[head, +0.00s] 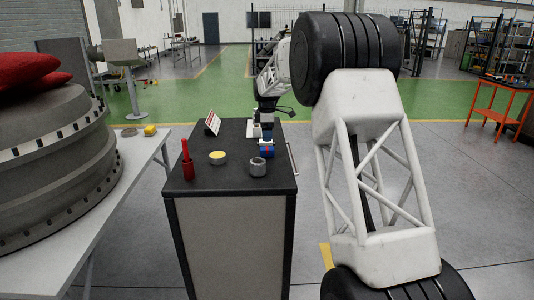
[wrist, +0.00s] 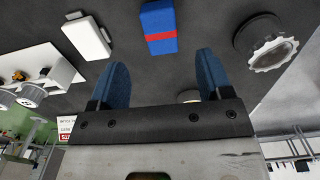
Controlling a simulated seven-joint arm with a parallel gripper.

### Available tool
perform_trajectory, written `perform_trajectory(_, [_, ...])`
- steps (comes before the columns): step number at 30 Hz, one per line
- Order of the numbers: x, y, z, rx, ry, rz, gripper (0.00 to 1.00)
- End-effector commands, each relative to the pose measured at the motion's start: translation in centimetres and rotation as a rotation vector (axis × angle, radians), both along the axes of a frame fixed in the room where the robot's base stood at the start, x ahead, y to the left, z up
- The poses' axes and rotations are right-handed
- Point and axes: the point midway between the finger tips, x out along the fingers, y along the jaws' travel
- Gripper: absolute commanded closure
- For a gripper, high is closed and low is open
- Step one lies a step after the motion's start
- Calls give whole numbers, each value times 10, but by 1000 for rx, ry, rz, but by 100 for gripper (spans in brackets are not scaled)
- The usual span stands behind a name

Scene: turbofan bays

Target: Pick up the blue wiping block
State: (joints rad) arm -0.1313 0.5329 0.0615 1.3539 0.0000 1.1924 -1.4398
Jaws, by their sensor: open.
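The blue wiping block (wrist: 158,30) has a red band across it and lies on the black cart top, beyond my fingertips in the wrist view. In the head view the blue block (head: 267,152) is near the cart's right edge. My gripper (wrist: 160,72) is open and empty, its two blue fingers apart, with the block beyond the gap between them. In the head view my gripper (head: 267,136) is just behind the block, above the cart top. The exact height between them is hard to tell.
On the cart top (head: 225,180) are a grey ring (head: 257,167), a yellow-topped tin (head: 217,157), a red-handled tool in a red holder (head: 187,162) and a small sign (head: 211,123). A white block (wrist: 88,36) lies beside the blue one. A rail runs along the cart's right side.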

Motion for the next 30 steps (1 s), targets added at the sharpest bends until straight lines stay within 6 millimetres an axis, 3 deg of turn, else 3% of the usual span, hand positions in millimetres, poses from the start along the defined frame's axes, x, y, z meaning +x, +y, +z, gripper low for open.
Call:
perform_trajectory(8, [-1,0,-21,0,2,0,28])
perform_trajectory(23, [-1,0,-29,0,1,0,28])
perform_trajectory(30, [-1,-1,-55,0,3,0,28])
